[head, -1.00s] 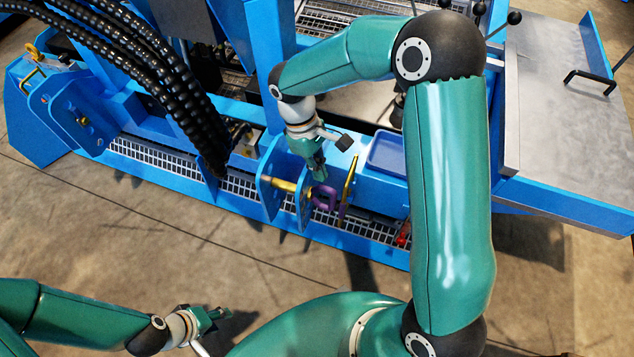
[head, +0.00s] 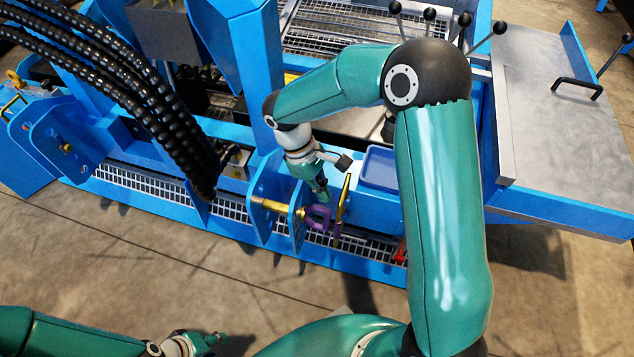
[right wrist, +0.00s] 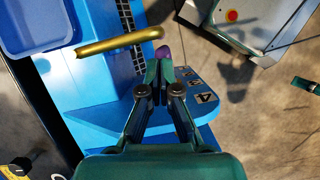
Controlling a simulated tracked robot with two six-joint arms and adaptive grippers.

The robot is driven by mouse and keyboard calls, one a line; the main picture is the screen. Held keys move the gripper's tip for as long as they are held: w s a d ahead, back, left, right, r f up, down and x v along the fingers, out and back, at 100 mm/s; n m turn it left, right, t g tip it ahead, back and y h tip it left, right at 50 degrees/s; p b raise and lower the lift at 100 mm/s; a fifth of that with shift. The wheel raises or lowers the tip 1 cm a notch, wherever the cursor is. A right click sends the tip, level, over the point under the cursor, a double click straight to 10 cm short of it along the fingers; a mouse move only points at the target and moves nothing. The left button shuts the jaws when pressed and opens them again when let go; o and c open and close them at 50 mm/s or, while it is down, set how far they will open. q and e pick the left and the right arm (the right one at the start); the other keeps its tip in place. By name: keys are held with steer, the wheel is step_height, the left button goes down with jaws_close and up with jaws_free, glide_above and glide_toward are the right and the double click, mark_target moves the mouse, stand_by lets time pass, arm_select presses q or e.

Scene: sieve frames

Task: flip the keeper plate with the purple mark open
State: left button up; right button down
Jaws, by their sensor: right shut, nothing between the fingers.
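A yellow bar-shaped plate (head: 343,205), seemingly the keeper plate, stands upright beside a purple loop (head: 318,217) on the blue bracket (head: 297,222) in the head view. A brass-coloured pin (head: 276,206) runs through the bracket. In the right wrist view the yellow bar (right wrist: 118,43) lies at upper left, and a purple piece (right wrist: 163,52) shows just beyond my fingertips. My right gripper (head: 323,196) is shut and empty, close above the purple loop and left of the bar; contact cannot be told. It also shows in the wrist view (right wrist: 159,68). My left gripper (head: 212,341) hangs low, away from the machine.
A blue tray (head: 380,168) sits right of the plate. Black hoses (head: 165,125) hang left of the bracket. A second blue bracket (head: 60,140) stands far left. A red item (head: 400,251) lies near the front rail.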

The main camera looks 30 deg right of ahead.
mark_target(328, 211)
arm_select(q)
steer(key=shift+f+b, duration=0.4)
steer(key=shift+f, duration=0.2)
arm_select(e)
steer(key=shift+x, duration=2.25)
